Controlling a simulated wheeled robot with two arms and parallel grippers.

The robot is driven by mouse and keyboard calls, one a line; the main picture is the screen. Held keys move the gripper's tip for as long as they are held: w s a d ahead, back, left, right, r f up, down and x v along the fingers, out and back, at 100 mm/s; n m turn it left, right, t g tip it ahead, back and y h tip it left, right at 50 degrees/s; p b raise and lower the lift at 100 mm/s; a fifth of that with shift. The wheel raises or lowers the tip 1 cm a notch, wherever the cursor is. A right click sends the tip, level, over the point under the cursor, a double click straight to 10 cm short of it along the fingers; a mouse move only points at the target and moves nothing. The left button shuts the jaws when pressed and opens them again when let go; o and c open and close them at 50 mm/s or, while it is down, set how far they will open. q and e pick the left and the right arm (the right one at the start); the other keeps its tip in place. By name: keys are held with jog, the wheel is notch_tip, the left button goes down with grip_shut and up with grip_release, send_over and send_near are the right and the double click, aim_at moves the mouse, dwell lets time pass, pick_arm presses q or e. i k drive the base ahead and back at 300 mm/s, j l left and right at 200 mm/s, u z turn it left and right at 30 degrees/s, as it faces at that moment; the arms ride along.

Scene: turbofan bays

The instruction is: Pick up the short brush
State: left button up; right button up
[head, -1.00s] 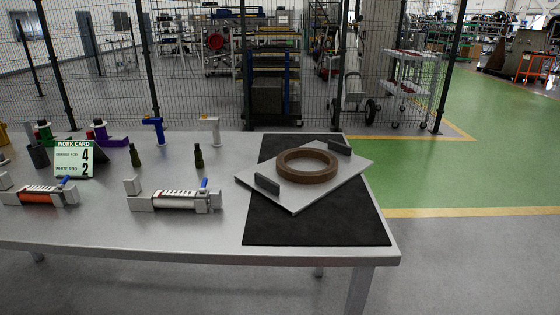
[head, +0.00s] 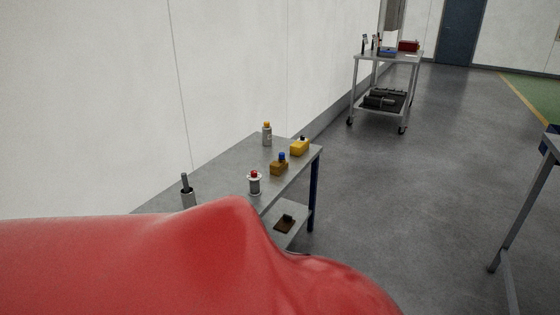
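I cannot make out the short brush for certain. A dark upright stick stands in a grey cup (head: 188,196) at the left of the grey side table (head: 222,165), partly hidden at its base; I cannot tell whether it is a brush. A small dark brown item (head: 285,223) lies on the table's lower shelf, too small to identify. Several thin upright tools (head: 366,44) stand on a far cart, also too small to identify. Neither of my grippers shows. A red surface very close to the camera hides the lower left of the view.
The cart (head: 405,57) stands by the wall. Another table's edge (head: 553,143) is at right. Floor between is clear.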

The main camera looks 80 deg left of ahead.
aim_at(186, 184)
jog(key=u, duration=3.35)
